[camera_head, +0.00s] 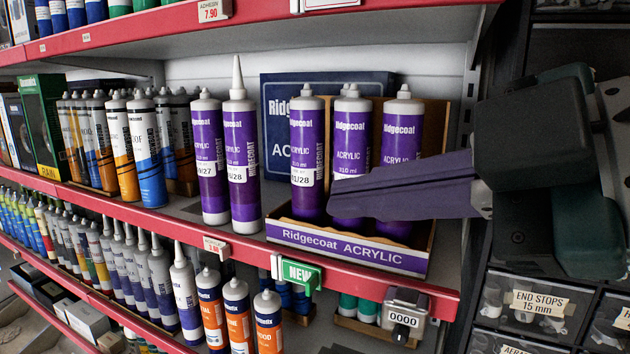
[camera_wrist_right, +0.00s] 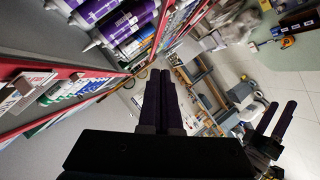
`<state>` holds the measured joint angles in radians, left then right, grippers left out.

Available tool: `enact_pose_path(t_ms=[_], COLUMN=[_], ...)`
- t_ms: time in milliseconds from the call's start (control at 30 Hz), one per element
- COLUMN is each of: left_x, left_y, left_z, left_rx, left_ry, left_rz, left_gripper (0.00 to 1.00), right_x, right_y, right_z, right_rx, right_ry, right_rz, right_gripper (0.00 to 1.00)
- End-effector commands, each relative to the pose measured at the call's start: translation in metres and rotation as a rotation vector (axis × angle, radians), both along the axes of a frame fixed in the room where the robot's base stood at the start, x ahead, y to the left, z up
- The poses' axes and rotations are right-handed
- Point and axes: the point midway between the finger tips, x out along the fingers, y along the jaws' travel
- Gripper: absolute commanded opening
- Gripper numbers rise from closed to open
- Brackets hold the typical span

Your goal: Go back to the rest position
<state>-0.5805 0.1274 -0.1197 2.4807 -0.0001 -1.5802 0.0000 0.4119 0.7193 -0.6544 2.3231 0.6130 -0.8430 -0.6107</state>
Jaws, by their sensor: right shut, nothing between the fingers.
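My right gripper (camera_head: 338,203) reaches in from the right in the head view, in front of the Ridgecoat Acrylic box (camera_head: 345,248). Its purple-grey fingers are shut and hold nothing. They hide the lower parts of two purple tubes (camera_head: 402,130) in the box. In the right wrist view its fingers (camera_wrist_right: 160,73) lie together and point away over the aisle. Two dark, separate fingers at the lower right of that view look like my left gripper (camera_wrist_right: 281,104), open with nothing between them. The left arm is not in the head view.
Two purple tubes (camera_head: 208,158) stand on the shelf left of the box. Red shelf edges (camera_head: 140,221) run across the view. A grey 0000 device (camera_head: 405,312) hangs on the lower edge. Labelled drawers (camera_head: 540,302) are at right. Floor (camera_wrist_right: 300,68) shows in the wrist view.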

Motion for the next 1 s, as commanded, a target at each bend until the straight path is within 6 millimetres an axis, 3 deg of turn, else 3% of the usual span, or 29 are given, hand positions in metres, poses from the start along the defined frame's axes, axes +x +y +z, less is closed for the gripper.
enact_pose_path(t_ms=[67,233,300,433,533,633,1000], left_x=[0.0,0.0,0.0,0.0,0.0,0.0,0.0], left_y=[0.0,-0.002,-0.002,-0.003,-0.003,-0.003,-0.002], left_z=[0.006,0.013,0.016,0.019,0.02,0.02,0.02], left_rx=[-0.001,-0.006,-0.008,-0.012,-0.012,-0.012,-0.009], left_ry=[0.0,0.0,-0.001,0.0,0.0,0.0,0.0], left_rz=[0.001,0.003,0.005,0.007,0.007,0.007,0.005], left_gripper=[0.5,0.5,0.5,0.5,0.5,0.5,0.5], right_x=[-0.012,-0.047,-0.073,-0.129,-0.161,-0.177,-0.181], right_y=[-0.006,-0.053,-0.078,-0.12,-0.138,-0.148,-0.15], right_z=[-0.027,-0.097,-0.127,-0.168,-0.183,-0.19,-0.191], right_rx=[0.067,0.166,0.188,0.197,0.186,0.179,0.175], right_ry=[0.17,0.551,0.705,0.931,1.025,1.069,1.079], right_rz=[-0.13,-0.529,-0.719,-1.032,-1.184,-1.261,-1.278], right_gripper=[0.0,0.0,0.0,0.0,0.0,0.0,0.0])
